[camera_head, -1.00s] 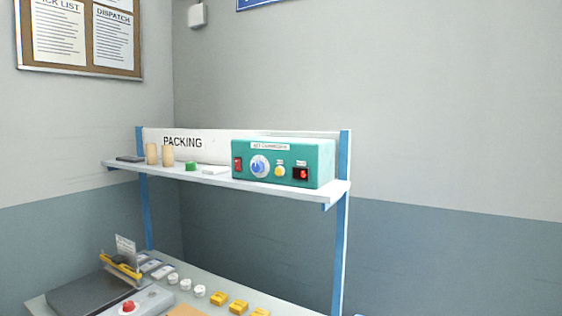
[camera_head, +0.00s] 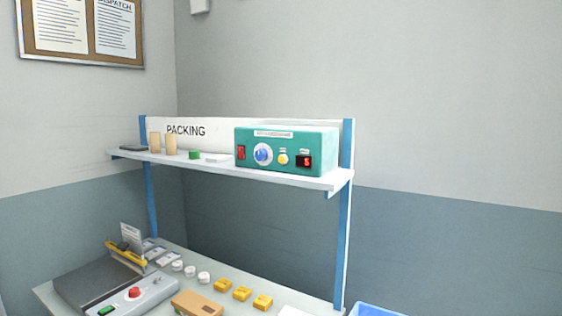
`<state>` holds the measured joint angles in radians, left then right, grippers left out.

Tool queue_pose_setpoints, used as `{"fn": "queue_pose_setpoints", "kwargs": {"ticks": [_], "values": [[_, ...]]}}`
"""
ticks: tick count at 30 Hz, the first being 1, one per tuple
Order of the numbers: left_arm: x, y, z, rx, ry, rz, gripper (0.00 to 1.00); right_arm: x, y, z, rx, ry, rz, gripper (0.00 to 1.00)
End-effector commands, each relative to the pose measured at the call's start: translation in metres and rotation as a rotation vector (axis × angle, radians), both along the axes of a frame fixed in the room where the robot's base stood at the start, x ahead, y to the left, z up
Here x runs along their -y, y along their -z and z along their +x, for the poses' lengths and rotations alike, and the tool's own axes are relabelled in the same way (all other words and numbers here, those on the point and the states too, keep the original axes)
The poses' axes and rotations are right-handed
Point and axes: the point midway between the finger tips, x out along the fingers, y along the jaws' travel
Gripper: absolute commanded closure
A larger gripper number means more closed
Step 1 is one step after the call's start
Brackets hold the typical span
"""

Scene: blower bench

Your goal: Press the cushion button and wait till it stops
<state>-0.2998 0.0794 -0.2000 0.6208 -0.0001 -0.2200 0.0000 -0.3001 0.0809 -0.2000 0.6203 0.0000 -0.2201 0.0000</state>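A teal control box (camera_head: 320,142) stands on the shelf at the middle of the view. Its front carries a red switch (camera_head: 241,153), a blue and white dial (camera_head: 263,154), a round yellow button (camera_head: 283,159) and a dark display (camera_head: 305,161) with a red digit that looks like 5. The small labels are too blurred to read, so I cannot tell which control is the cushion button. A grey unit on the bench has a red button (camera_head: 134,292) and a green switch (camera_head: 107,310). Neither of my grippers is in view.
The shelf (camera_head: 270,177) also holds tan cylinders (camera_head: 171,145), a green roll (camera_head: 194,155) and flat pieces. The bench below holds a dark plate (camera_head: 88,284), white round items, yellow blocks (camera_head: 242,293) and a brown box (camera_head: 197,304). A blue bin (camera_head: 375,309) stands lower right.

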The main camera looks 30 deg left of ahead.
Motion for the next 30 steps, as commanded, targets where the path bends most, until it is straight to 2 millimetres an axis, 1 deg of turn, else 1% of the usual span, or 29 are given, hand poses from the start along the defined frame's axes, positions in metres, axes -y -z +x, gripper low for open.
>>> {"fn": "queue_pose_setpoints", "kwargs": {"ticks": [1, 2, 3, 30], "values": [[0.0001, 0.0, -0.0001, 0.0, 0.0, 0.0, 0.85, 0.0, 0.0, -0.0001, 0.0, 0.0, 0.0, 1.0], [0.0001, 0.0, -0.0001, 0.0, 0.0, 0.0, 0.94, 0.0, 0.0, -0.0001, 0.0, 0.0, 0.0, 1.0], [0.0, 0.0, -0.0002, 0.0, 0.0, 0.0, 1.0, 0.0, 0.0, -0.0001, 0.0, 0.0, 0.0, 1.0], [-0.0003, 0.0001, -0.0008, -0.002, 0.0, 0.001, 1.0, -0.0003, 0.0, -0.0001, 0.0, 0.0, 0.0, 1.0]]}}
